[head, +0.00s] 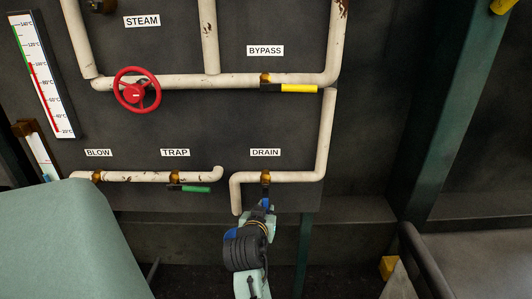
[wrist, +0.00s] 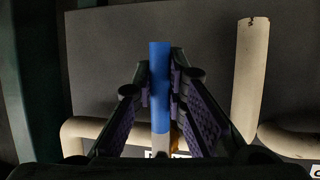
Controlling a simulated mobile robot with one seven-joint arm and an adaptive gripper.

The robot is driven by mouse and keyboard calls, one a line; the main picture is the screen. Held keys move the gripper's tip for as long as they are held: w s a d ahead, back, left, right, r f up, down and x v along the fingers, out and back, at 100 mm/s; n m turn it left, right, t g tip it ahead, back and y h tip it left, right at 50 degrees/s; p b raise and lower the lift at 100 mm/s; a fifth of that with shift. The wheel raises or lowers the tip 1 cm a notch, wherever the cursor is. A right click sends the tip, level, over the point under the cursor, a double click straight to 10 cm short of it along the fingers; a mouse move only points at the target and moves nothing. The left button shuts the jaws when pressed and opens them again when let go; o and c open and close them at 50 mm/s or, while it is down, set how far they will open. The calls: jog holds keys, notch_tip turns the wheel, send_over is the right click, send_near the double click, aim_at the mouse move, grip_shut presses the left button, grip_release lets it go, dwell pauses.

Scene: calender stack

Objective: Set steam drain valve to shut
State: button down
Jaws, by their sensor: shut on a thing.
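The drain valve (head: 265,177) sits on a short horizontal cream pipe below the DRAIN label (head: 265,153). Its blue handle hangs down from the valve, crosswise to that pipe. My gripper (head: 264,206) is at the handle from below, hiding much of it in the head view. In the wrist view the blue handle (wrist: 160,88) stands upright between the two purple-padded fingers of my gripper (wrist: 161,80). My gripper is shut on the handle. The valve body is mostly hidden in the wrist view.
Left of it is the trap valve's green handle (head: 189,189), lying along its pipe. Above are the bypass valve's yellow handle (head: 298,88) and a red handwheel (head: 137,90). A green post (head: 440,110) stands at the right. A pale green block (head: 70,245) fills the lower left.

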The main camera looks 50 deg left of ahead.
jog(key=shift+s, duration=0.1)
jog(key=c, duration=1.6)
grip_release()
jog(key=v, duration=1.2)
